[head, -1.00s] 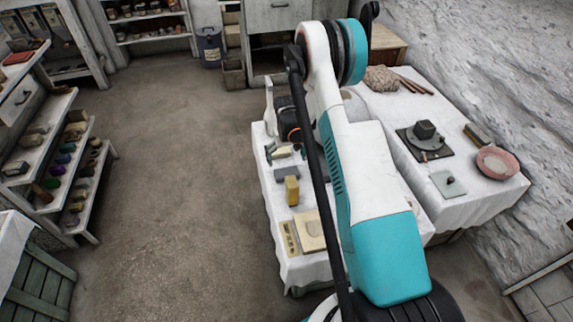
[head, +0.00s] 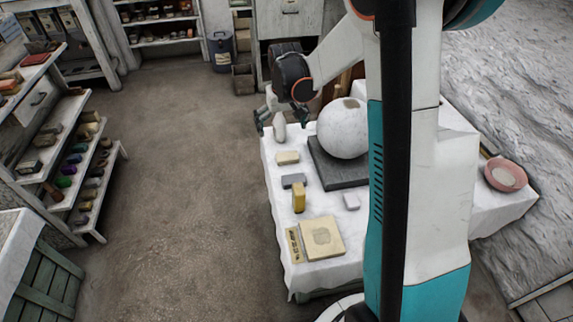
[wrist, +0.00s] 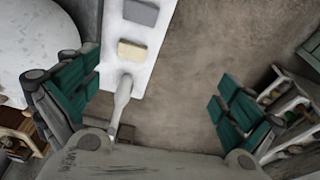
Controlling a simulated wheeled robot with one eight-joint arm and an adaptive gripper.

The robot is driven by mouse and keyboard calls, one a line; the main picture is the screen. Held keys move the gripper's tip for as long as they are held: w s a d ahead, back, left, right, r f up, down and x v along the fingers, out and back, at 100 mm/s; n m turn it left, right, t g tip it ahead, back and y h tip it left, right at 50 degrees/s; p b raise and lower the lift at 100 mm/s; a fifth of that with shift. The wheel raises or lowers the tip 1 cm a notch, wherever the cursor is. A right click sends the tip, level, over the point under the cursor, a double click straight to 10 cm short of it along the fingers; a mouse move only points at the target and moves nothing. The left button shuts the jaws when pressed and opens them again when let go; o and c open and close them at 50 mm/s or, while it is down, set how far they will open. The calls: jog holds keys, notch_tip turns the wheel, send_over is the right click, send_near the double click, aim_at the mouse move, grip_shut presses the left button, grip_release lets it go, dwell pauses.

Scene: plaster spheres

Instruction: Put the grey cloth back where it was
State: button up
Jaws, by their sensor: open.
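A flat grey piece (head: 293,181), which looks like the folded grey cloth, lies on the white-draped table (head: 275,215), between a cream block and a yellow block. It also shows at the top of the wrist view (wrist: 141,12). My gripper (head: 268,117) is at the table's far left corner, beyond the grey piece. In the wrist view its teal fingers are wide apart, and the open gripper (wrist: 158,98) holds nothing. A pale narrow-necked object (wrist: 122,95) shows between the fingers, nearer the left one; it stands by the gripper in the head view (head: 279,128).
A large white sphere (head: 343,128) rests on a dark slab (head: 330,176), right of the gripper. A cream block (head: 288,157), yellow block (head: 299,197), small pale block (head: 351,201) and square board (head: 322,239) are on the table. The floor to the left is clear.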

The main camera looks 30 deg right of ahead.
jog(key=s+a+r+n+t, duration=0.1)
jog(key=s+a+r+t, duration=0.1)
jog(key=s+a+r, duration=0.45)
jog(key=s+a+r+t, duration=0.1)
jog(key=s+a+r, duration=0.2)
jog(key=s+r, duration=0.65)
jog(key=s+a+f+n+t, duration=0.1)
jog(key=s+a+f+t, duration=0.1)
jog(key=s, duration=0.9)
jog(key=shift+a, duration=0.45)
